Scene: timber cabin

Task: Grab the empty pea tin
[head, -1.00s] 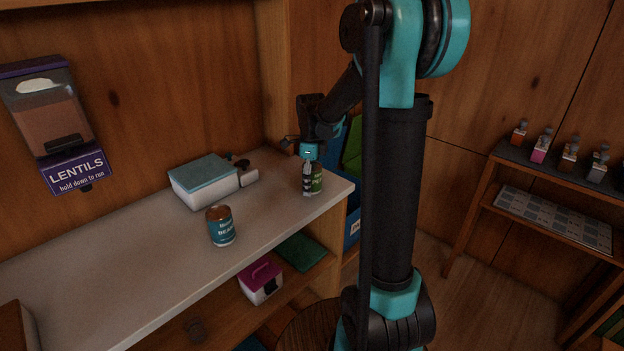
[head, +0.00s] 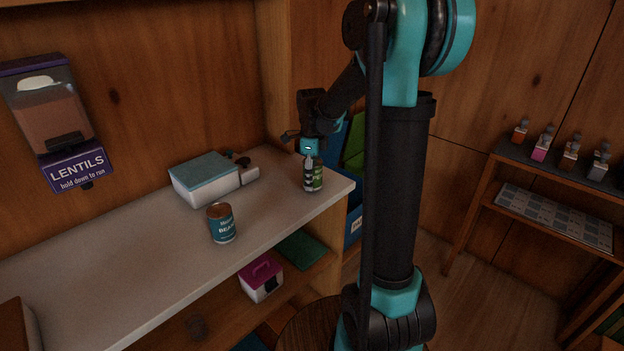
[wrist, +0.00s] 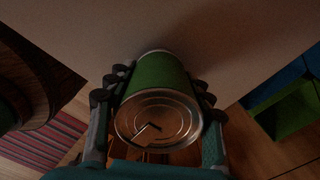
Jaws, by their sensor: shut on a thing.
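The green pea tin (head: 318,178) is upright near the right end of the pale counter (head: 150,255). My gripper (head: 313,172) comes down on it from above, with the fingers on either side. In the wrist view my gripper (wrist: 157,105) is shut on the tin (wrist: 158,76), whose metal end with a pull tab faces the camera. The tin's label is partly hidden by a finger in the head view. I cannot tell whether its base touches the counter. I cannot see inside the tin.
A blue beans tin (head: 222,223) stands nearer on the counter. A white box with a teal lid (head: 205,178) lies behind it. A lentils dispenser (head: 55,120) hangs on the wall. A lower shelf holds a pink-topped box (head: 262,277). Blue bins are beyond the counter's end.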

